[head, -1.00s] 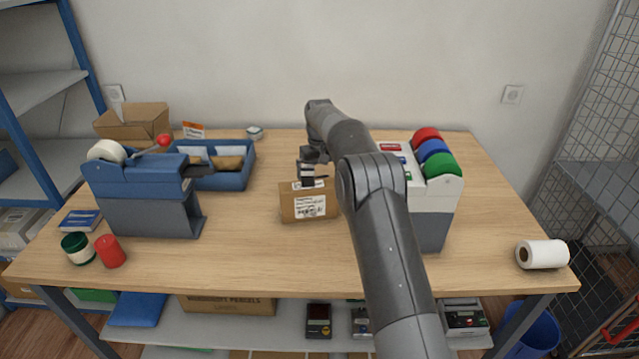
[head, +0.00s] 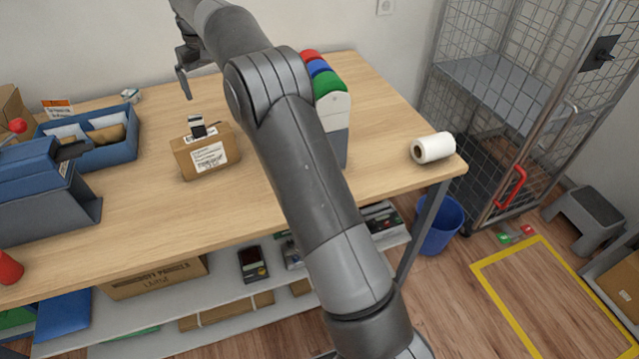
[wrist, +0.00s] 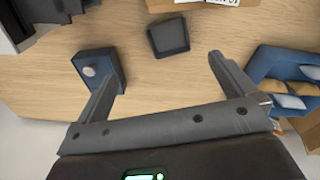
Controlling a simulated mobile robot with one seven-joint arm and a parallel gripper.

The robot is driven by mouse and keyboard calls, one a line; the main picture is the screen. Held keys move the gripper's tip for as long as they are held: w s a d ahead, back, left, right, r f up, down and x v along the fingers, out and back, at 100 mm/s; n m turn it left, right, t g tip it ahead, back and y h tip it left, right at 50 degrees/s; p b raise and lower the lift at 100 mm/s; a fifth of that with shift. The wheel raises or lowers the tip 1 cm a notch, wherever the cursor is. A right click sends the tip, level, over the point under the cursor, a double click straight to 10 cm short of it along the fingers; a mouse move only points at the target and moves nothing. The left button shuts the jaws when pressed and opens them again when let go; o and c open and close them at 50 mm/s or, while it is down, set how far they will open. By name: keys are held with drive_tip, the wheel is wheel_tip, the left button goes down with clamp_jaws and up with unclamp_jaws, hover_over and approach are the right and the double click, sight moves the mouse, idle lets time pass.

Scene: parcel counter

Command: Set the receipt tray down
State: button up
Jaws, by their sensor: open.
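A small dark square tray, which I take for the receipt tray, shows in the wrist view (wrist: 168,38) flat on the wooden counter. My gripper (wrist: 163,68) is open, with nothing between its fingers; the tray lies beyond the fingertips, apart from them. In the head view my gripper (head: 185,86) hangs above the back of the counter, behind and left of the cardboard parcel (head: 206,158). A small dark and white thing (head: 197,127) shows at the parcel's back edge; I cannot tell whether it is the tray.
A blue block with a pale knob (wrist: 98,78) sits beside the tray in the wrist view. A blue bin of envelopes (head: 128,142) stands at left. The rack with red, blue and green tops (head: 332,105) is partly behind my arm. A white roll (head: 433,148) lies near the right edge.

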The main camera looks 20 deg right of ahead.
drive_tip(key=s+d+r+m+t, duration=0.1)
drive_tip(key=s+d+r, duration=0.4)
drive_tip(key=s+r, duration=0.6)
drive_tip(key=s+d+m+t, duration=0.1)
drive_tip(key=s+d, duration=0.2)
drive_tip(key=s, duration=0.9)
drive_tip(key=s+d+m+t, duration=0.1)
drive_tip(key=s+d, duration=0.2)
drive_tip(key=s, duration=0.9)
drive_tip(key=shift+d+f+t, duration=0.2)
drive_tip(key=shift+d+t, duration=0.15)
drive_tip(key=shift+t, duration=0.05)
drive_tip(key=shift+m+t, duration=0.5)
drive_tip(key=shift+t, duration=0.1)
drive_tip(key=s+f, duration=0.2)
drive_tip(key=s, duration=0.2)
drive_tip(key=s+d+f, duration=0.1)
drive_tip(key=s+f, duration=0.2)
drive_tip(key=s, duration=0.1)
drive_tip(key=s+d+f, duration=0.1)
drive_tip(key=s+f, duration=0.1)
drive_tip(key=s, duration=0.2)
drive_tip(key=shift+s+f, duration=0.2)
drive_tip(key=shift+f, duration=0.05)
drive_tip(key=shift+s+f, duration=0.25)
drive_tip(key=shift+f, duration=0.05)
drive_tip(key=c, duration=1.5)
drive_tip(key=shift+c, duration=0.2)
